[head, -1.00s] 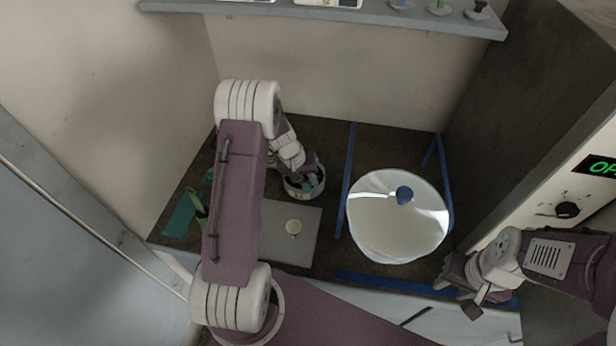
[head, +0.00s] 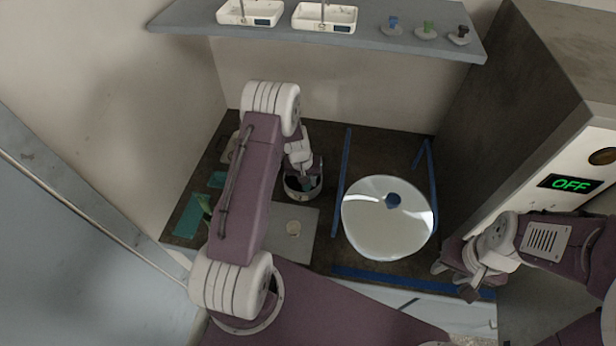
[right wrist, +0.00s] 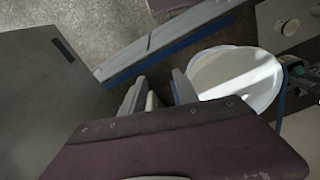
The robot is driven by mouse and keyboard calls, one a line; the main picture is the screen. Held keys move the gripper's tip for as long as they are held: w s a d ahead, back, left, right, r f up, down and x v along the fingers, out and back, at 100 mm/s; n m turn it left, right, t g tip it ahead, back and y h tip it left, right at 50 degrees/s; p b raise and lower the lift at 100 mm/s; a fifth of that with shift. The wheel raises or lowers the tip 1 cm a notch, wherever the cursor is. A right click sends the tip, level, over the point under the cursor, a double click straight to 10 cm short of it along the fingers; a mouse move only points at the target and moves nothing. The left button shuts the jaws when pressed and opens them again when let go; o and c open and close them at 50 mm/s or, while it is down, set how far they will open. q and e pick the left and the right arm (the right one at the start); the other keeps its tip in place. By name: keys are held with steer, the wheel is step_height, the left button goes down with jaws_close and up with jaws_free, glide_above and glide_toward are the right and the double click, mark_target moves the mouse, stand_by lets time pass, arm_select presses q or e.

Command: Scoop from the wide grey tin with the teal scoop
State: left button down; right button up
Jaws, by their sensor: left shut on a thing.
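The wide grey tin (head: 301,196) stands on the dark bench at the back edge of a grey mat. My left gripper (head: 307,181) reaches down into the tin's mouth, shut on the teal scoop (head: 310,187); only a little teal shows, and the scoop's bowl and the tin's contents are mostly hidden. In the right wrist view, the tin and some teal show at the right edge (right wrist: 300,82). My right gripper (right wrist: 158,92) has its fingers apart with nothing visible between them; in the head view it hangs near the bench's front right corner.
A large white bowl-like lid with a blue knob (head: 388,228) stands right of the tin, between blue strips. A cabinet reading OFF (head: 570,184) stands right. A shelf (head: 370,38) with scales and knobbed weights hangs behind.

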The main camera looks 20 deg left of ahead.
step_height(320, 180, up, 8)
steer(key=p, duration=0.7)
steer(key=shift+f, duration=0.1)
